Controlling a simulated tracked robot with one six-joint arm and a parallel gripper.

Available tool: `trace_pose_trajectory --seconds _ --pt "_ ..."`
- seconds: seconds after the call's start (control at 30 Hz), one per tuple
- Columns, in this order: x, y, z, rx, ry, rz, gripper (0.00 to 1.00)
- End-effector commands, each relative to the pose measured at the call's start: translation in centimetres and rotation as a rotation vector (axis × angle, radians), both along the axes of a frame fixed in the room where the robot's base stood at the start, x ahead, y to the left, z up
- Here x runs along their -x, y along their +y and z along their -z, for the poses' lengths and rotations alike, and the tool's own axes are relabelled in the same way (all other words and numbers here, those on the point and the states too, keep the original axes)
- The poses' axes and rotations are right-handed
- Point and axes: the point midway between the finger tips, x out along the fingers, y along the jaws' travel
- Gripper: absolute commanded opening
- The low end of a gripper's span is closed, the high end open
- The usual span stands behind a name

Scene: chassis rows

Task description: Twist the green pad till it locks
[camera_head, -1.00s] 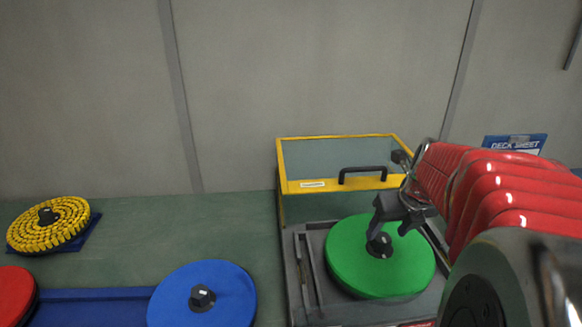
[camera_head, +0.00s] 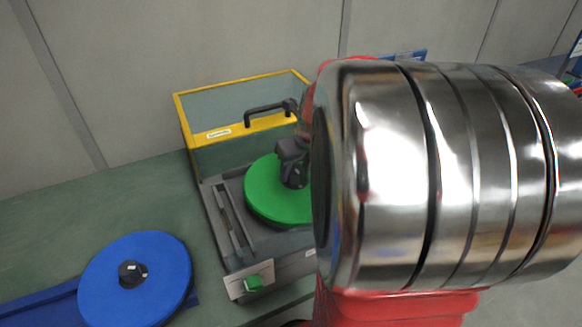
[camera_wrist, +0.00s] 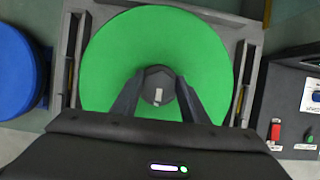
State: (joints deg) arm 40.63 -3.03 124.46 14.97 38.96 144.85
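The green pad (camera_head: 266,194) is a round disc lying flat in a grey tray fixture (camera_head: 222,215). It fills the middle of the wrist view (camera_wrist: 205,50). A dark knob (camera_wrist: 157,88) with a pale mark stands at its centre. My gripper (camera_head: 293,165) points down at this knob. In the wrist view its two fingers (camera_wrist: 158,80) lie against the knob's left and right sides, so it looks shut on the knob. My arm hides the pad's right part in the head view. Whether the pad is locked cannot be seen.
A yellow-framed clear cover (camera_head: 235,88) with a dark handle stands behind the pad. A green button (camera_head: 254,283) sits on the fixture's front. A blue pad (camera_head: 150,290) lies to the left. A dark panel (camera_wrist: 290,105) with red and green parts is at the right in the wrist view.

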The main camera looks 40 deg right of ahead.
Motion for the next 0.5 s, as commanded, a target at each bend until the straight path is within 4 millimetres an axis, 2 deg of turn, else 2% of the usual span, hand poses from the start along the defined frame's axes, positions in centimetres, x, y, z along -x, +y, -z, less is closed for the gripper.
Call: trace_pose_trajectory --seconds 0.07,0.5 --pt "0.01 -0.01 -0.01 0.000 0.000 0.000 0.34" --pt "-0.04 0.09 -0.02 -0.001 0.000 -0.001 0.03"
